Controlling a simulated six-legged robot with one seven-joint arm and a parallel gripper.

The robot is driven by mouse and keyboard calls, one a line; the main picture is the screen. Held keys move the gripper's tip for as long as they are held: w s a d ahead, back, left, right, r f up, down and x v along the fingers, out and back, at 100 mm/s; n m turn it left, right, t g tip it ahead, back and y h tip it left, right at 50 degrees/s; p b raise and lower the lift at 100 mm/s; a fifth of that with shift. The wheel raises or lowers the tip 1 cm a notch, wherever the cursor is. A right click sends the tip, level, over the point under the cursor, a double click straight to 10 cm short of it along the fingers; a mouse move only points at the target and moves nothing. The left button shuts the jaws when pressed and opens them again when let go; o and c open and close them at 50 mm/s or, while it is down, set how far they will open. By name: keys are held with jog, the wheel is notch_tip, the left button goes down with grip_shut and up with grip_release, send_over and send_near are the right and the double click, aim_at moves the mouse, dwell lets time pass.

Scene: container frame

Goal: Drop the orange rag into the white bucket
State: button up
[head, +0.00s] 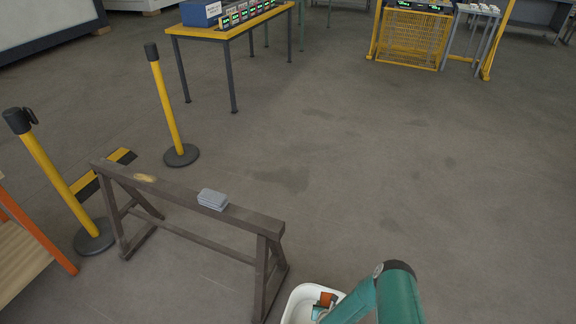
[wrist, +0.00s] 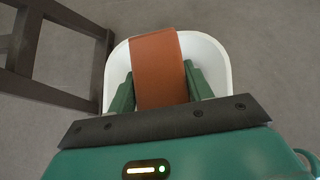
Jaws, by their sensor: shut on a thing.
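The orange rag (wrist: 158,68) is held between the green fingers of my gripper (wrist: 160,88) in the wrist view. My gripper is shut on it. The white bucket (wrist: 216,54) lies behind the rag in that view, so the rag and fingers line up over its opening. In the head view the bucket (head: 296,296) is at the bottom edge, partly cut off and partly covered by my arm. A small part of the rag (head: 328,299) shows there against the bucket's inside. I cannot tell how high the rag is above the bucket's floor.
A dark sawhorse (head: 240,213) with a folded grey cloth (head: 212,199) on it stands left of the bucket. Its leg is close to the bucket. Yellow posts (head: 167,105) and a yellow-topped table (head: 232,27) are farther back. The floor to the right is clear.

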jog(key=shift+w+f, duration=0.1)
jog(key=shift+f, duration=2.55)
jog(key=o, duration=1.2)
jog(key=shift+c, duration=0.2)
jog(key=v, duration=1.4)
